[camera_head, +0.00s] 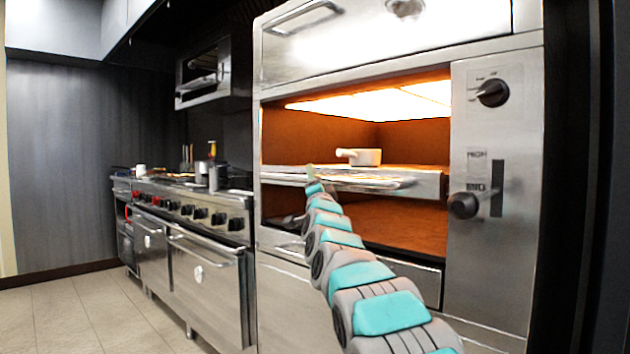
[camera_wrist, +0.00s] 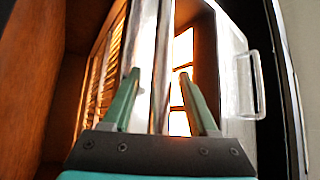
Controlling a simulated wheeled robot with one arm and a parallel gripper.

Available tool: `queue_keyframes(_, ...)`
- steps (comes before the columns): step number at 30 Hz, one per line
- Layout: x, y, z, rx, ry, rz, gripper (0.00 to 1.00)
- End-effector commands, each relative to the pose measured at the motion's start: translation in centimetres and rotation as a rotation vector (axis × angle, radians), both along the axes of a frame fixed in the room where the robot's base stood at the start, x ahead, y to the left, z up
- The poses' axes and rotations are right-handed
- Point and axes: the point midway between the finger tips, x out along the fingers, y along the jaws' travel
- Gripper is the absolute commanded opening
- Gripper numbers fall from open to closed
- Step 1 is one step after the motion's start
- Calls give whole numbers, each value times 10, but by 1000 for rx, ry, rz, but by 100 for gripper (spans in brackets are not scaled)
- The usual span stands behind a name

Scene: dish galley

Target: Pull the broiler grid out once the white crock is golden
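The white crock (camera_head: 366,157) sits on the broiler grid inside the lit broiler, its short handle pointing left. Its contents are hidden by the wall, so I cannot tell their colour. The broiler grid (camera_head: 426,182) is a steel shelf with a front handle bar (camera_head: 372,185). My gripper (camera_head: 312,183) is at the left part of that bar, small and partly hidden by my arm. In the wrist view, my gripper (camera_wrist: 157,75) has its fingers apart on either side of the steel handle bar (camera_wrist: 164,60), with some space visible at the right finger. The crock does not show there.
The broiler (camera_head: 380,97) glows orange-white at the top. A control panel with a knob (camera_head: 493,93) and a lever (camera_head: 464,205) stands to its right. A range (camera_head: 195,215) with cookware is at left. The tiled floor (camera_head: 95,310) is clear.

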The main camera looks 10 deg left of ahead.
Motion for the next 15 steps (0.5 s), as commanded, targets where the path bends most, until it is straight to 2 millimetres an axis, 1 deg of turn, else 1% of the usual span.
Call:
queue_keyframes(1, 0, 0, 0, 0, 0, 0, 55)
queue_keyframes(2, 0, 0, 0, 0, 0, 0, 52)
queue_keyframes(15, 0, 0, 0, 0, 0, 0, 2)
